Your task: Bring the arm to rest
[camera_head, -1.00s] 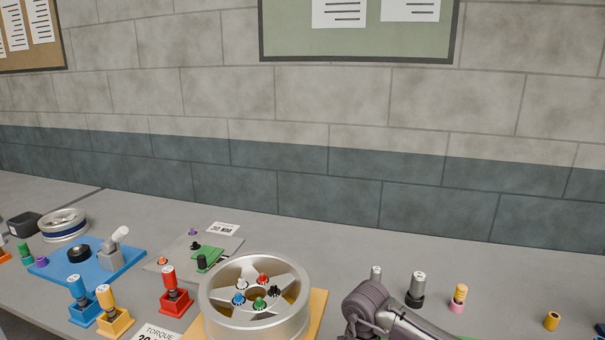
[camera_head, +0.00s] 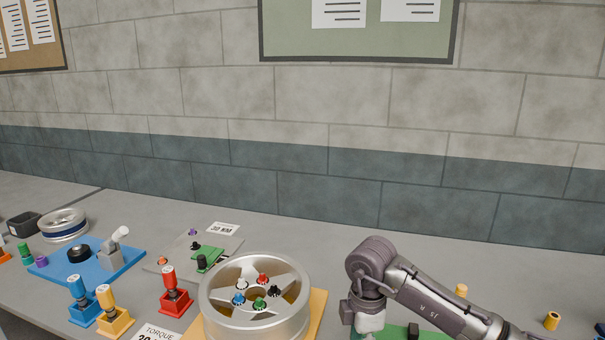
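One of my arms comes in from the lower right, its dark grey link running up to a rounded joint beside the wheel. Its lower part goes down out of the bottom of the view, so its gripper fingers do not show. My other arm is not in view. The silver wheel (camera_head: 213,312) lies flat on a yellow board (camera_head: 318,308), with several coloured nuts around its hub. The arm stands just right of the wheel, apart from it in the picture. A green piece (camera_head: 395,331) with a dark block shows under the arm at the bottom edge.
Red (camera_head: 174,300), blue (camera_head: 82,312) and yellow (camera_head: 112,322) tools stand in holders left of the wheel. A blue board (camera_head: 120,268) and a grey plate (camera_head: 225,243) lie behind. A yellow cylinder (camera_head: 551,321) lies at right.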

